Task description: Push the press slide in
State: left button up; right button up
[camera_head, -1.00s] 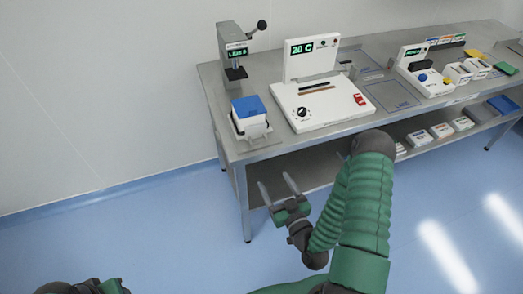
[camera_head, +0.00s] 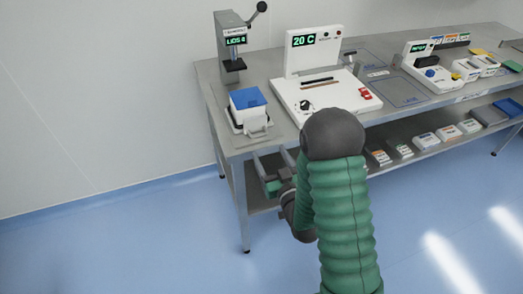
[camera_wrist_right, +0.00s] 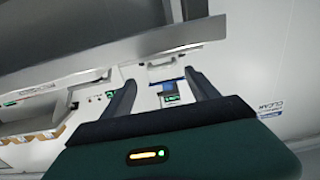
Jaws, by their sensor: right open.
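The press (camera_head: 232,45) stands at the back left of the steel table, with a lever on top and a lit display. In front of it, the press slide (camera_head: 258,133) sticks out toward the table's front edge, with a pale handle at its front. My right gripper (camera_head: 270,156) is open and empty, just below and in front of the table edge, apart from the slide. In the right wrist view its two fingers (camera_wrist_right: 160,80) are spread, with a small blue part between them. My left gripper is out of view.
The steel table (camera_head: 215,105) has a front edge close to my right gripper. A white heater unit (camera_head: 328,88) showing 20 C stands right of the slide. Labelled boxes (camera_head: 425,140) lie on the lower shelf. The floor in front is clear.

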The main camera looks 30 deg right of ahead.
aim_at(261, 137)
jog(key=x, duration=0.8)
grip_shut()
